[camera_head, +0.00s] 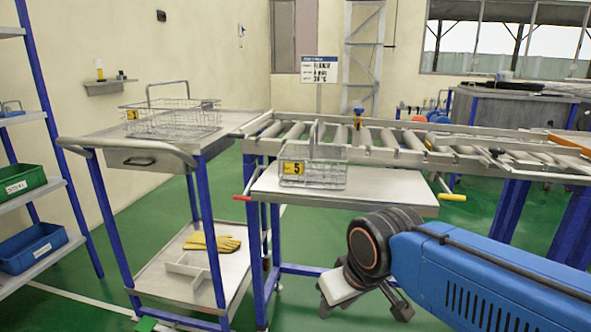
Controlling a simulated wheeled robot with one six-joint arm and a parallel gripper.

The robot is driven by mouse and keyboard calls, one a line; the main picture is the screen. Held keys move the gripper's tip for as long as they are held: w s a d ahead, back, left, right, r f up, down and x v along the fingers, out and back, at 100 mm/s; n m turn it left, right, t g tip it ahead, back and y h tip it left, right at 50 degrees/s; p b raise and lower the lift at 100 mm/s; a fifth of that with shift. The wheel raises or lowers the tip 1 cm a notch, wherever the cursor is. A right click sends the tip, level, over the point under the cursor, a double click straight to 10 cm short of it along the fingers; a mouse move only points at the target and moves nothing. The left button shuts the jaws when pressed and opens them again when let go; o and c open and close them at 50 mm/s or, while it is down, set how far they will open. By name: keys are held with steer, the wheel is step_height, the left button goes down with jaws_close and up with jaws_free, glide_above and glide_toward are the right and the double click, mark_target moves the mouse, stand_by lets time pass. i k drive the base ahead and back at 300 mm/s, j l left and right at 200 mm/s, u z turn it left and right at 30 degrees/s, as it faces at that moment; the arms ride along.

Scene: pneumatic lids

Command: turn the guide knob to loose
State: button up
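A small blue knob with a yellowish part (358,112) stands upright on the far side of the roller conveyor (400,158). I cannot tell for certain that it is the guide knob, and any loose or tight marking is too small to read. My gripper (364,306) hangs at the lower middle, in front of and below the conveyor's front shelf. Its two fingers are apart with nothing seen between them. It is well away from the knob and touches nothing.
A wire basket with a yellow "5" tag (312,172) sits on the front shelf (385,190). A red handle (250,184) and a yellow handle (452,197) stick out beside it. A cart (100,146) with another wire basket (172,118) stands left. Green floor is free in front.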

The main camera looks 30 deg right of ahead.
mark_target(496, 151)
steer(key=z, duration=1.65)
steer(key=j+u, duration=0.3)
steer(key=i+j, duration=0.05)
